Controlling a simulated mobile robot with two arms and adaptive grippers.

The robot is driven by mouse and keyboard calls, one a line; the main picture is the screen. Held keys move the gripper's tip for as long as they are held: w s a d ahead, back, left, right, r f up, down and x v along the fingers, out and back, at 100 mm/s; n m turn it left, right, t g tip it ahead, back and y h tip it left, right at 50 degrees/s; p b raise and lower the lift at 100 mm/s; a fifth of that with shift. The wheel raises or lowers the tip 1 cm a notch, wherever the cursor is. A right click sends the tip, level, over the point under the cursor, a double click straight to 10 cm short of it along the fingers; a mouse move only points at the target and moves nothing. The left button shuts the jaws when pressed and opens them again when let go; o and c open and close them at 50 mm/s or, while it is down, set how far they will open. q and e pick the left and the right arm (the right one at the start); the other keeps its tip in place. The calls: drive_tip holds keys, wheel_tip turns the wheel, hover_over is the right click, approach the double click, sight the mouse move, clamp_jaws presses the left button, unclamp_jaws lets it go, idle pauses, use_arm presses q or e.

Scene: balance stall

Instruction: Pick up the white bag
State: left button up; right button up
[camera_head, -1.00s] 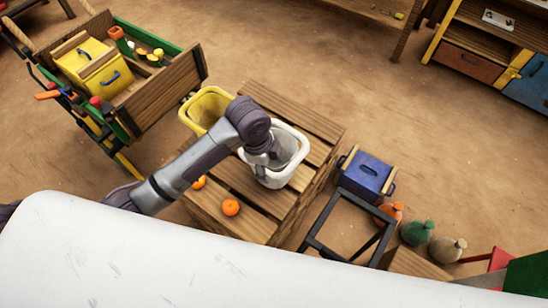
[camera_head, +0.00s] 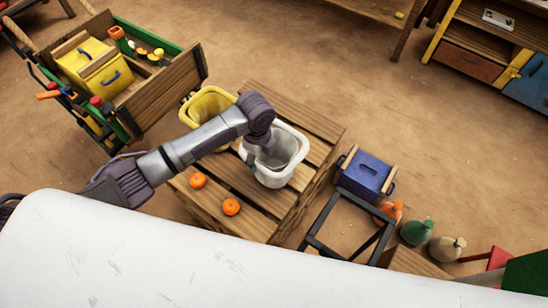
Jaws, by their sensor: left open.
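A whitish-beige bag (camera_head: 447,249), round with a tied neck, sits on the sandy ground at the lower right. It is the palest of a row of small bags, beside the green bag (camera_head: 417,232). My left gripper (camera_head: 258,158) is far to the left of it, at the left rim of a white basket (camera_head: 291,178) on the wooden crate. It is open; its fingers are small and partly hidden by the wrist, so I cannot tell whether they touch the rim. My right gripper is not in view.
A blue box (camera_head: 366,176), a dark frame (camera_head: 318,214) and an orange bag (camera_head: 391,211) lie between crate and bags. Open ground lies above the bags.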

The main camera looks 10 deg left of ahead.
sight(258, 164)
use_arm(q)
drive_tip(key=f, duration=0.5)
drive_tip(key=shift+a+p, duration=0.3)
drive_tip(key=shift+a, duration=0.05)
drive_tip(key=shift+r, duration=0.1)
clamp_jaws()
